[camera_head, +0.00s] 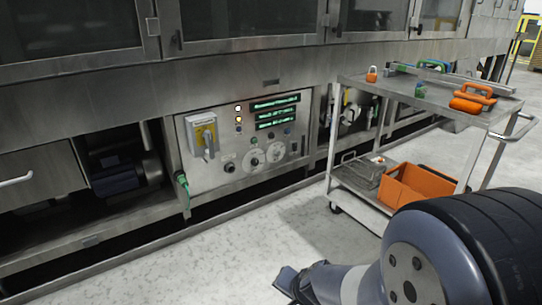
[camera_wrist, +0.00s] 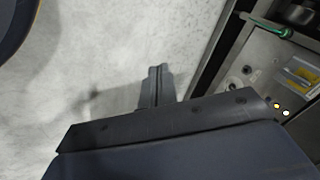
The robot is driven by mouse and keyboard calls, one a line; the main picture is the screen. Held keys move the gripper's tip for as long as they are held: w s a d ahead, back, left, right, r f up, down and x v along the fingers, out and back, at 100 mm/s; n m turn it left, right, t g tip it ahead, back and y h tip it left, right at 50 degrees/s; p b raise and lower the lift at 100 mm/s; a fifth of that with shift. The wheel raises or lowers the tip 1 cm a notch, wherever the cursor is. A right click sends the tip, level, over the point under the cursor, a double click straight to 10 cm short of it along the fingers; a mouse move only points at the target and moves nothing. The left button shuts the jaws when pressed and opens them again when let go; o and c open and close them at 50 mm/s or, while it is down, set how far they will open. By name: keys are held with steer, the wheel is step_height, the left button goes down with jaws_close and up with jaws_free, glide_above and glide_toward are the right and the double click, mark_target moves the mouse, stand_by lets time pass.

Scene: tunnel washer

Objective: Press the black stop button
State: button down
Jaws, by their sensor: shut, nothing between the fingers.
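The control panel (camera_head: 207,176) is a grey metal plate low on the machine in the head view. It carries a yellow-backed rotary switch (camera_head: 205,137), lit lamps, green displays, two round dials and several small dark controls. One black round control (camera_head: 229,167) sits at its lower middle; I cannot tell which control is the stop button. My gripper (camera_head: 285,280) is at the bottom middle of the head view, over the floor, well apart from the panel. In the wrist view my gripper (camera_wrist: 157,72) is shut and empty, with part of the panel (camera_wrist: 262,62) at the right edge.
A steel cart (camera_head: 440,97) stands right of the panel, with tools on top and an orange bin (camera_head: 418,187) below. A green cable plug (camera_head: 183,183) sticks out at the panel's left edge. Open floor (camera_head: 225,260) lies before the panel.

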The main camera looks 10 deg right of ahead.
steer(key=w+a+f+m+y+p, duration=0.1)
steer(key=w+a+f+m+y, duration=0.2)
steer(key=w+a+m, duration=0.4)
steer(key=w+m, duration=0.1)
steer(key=w, duration=0.2)
steer(key=shift+a+f+y+p, duration=0.15)
steer(key=shift+f+y+p, duration=0.15)
steer(key=shift+y, duration=0.1)
steer(key=shift+r, duration=0.1)
